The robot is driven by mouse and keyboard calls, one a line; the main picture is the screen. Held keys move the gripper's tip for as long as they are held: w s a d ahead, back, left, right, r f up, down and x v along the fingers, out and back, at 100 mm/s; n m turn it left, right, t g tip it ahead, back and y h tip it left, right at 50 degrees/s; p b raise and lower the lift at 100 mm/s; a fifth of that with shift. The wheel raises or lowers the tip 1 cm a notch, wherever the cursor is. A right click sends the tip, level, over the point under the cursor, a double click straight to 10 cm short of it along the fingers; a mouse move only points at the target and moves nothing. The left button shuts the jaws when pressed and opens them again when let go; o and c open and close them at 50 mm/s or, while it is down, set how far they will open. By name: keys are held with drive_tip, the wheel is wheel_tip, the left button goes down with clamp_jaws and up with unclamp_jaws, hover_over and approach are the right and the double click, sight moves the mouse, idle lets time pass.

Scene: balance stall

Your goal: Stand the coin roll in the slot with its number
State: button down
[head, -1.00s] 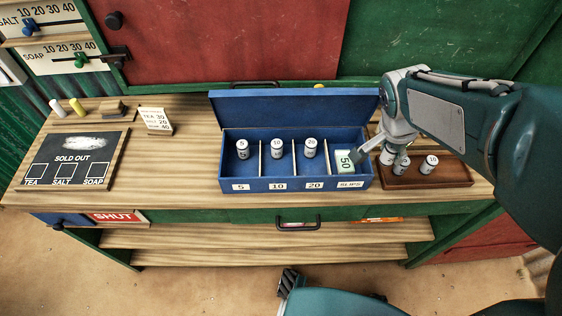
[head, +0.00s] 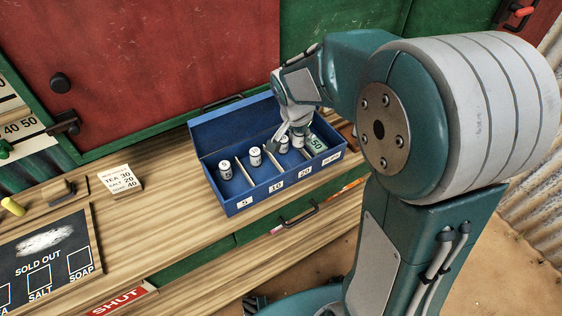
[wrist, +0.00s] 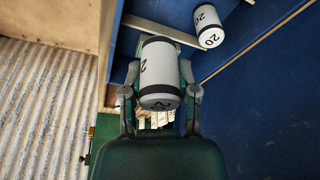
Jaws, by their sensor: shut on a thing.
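My gripper (head: 292,130) is shut on a white coin roll with dark ends (head: 298,141), over the right part of the blue box (head: 237,208). The box has slots marked 5, 10, 20 and slips. One roll (head: 225,170) stands in the 5 slot and another (head: 255,157) in the 10 slot. A roll marked 20 (wrist: 208,27) is in the 20 slot, close by the held roll. I cannot tell whether the held roll touches the floor.
A green slip marked 50 (head: 317,145) lies in the slips slot. The box's raised lid (head: 230,122) stands behind. Thin wooden dividers (wrist: 165,31) part the slots. A price card (head: 120,180) and a sold-out board (head: 45,250) lie left on the counter; the wood between is clear.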

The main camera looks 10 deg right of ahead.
hover_over(297, 163)
drive_tip(key=f, duration=0.3)
drive_tip(key=d+f, duration=0.1)
drive_tip(key=shift+s+f, duration=0.3)
drive_tip(key=shift+s, duration=0.05)
drive_tip(key=shift+a+f, duration=0.25)
drive_tip(key=shift+a, duration=0.1)
drive_tip(key=f, duration=0.1)
drive_tip(key=a+f, duration=0.1)
drive_tip(key=f, duration=0.1)
drive_tip(key=shift+a+f, duration=0.15)
drive_tip(key=shift+a, duration=0.1)
drive_tip(key=shift+d+f, duration=0.15)
drive_tip(key=shift+d, duration=0.65)
drive_tip(key=c, duration=0.6)
unclamp_jaws()
drive_tip(key=shift+c, duration=0.2)
drive_tip(key=shift+a, duration=0.55)
drive_tip(key=v, duration=1.2)
drive_tip(key=shift+d, duration=0.2)
drive_tip(key=s+r+n+t+y, duration=0.1)
drive_tip(key=s+r+n, duration=0.3)
drive_tip(key=s, duration=0.5)
drive_tip(key=s+d+r+n+t+y, duration=0.1)
drive_tip(key=s+r+n+t, duration=0.1)
drive_tip(key=s+r+n, duration=0.3)
drive_tip(key=s, duration=0.4)
drive_tip(key=shift+s+d, duration=0.2)
drive_tip(key=shift+d, duration=0.15)
